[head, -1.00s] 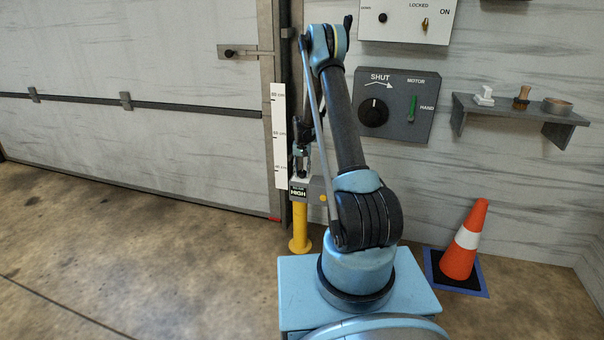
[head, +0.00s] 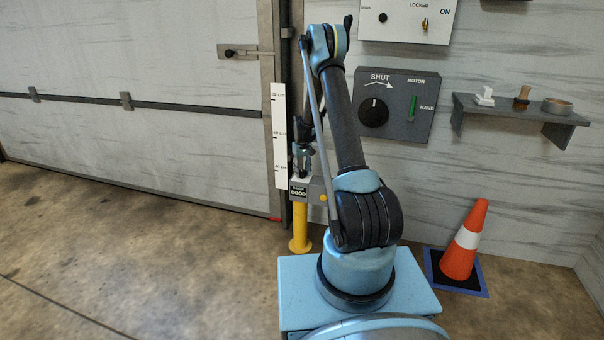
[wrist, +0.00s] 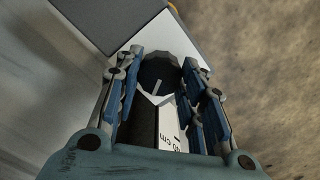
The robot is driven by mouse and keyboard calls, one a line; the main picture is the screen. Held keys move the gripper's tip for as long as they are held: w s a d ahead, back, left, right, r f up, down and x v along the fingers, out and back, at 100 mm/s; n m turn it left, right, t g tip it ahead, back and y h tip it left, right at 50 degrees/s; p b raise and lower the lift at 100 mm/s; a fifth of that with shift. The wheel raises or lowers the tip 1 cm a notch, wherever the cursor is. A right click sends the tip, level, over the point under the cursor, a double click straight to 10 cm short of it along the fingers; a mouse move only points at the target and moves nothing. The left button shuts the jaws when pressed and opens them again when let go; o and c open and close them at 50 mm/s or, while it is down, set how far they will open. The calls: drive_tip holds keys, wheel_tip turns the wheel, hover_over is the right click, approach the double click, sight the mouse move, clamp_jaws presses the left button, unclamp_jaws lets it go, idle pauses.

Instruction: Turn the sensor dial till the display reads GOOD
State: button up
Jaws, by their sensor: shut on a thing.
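The sensor box (head: 314,188) sits on top of a yellow post beside the door frame. Its small display (head: 298,193) shows small light letters that appear to read GOOD. In the wrist view the dark, faceted dial (wrist: 157,72) with a light pointer line stands on a pale plate (wrist: 150,35). My gripper (wrist: 160,82) has its two fingers on either side of the dial, shut on it. In the head view my gripper (head: 301,163) points down over the box and hides the dial.
The yellow post (head: 300,225) stands close to the door (head: 130,150) and the white cm scale (head: 279,135). A grey motor panel (head: 395,108) and a shelf (head: 520,115) are on the wall. An orange cone (head: 465,245) stands at right. The left floor is clear.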

sight(303, 171)
drive_tip(key=shift+d, duration=0.1)
drive_tip(key=o, duration=1)
drive_tip(key=shift+o, duration=0.2)
drive_tip(key=shift+r, duration=0.1)
wheel_tip(303, 171, up, 12)
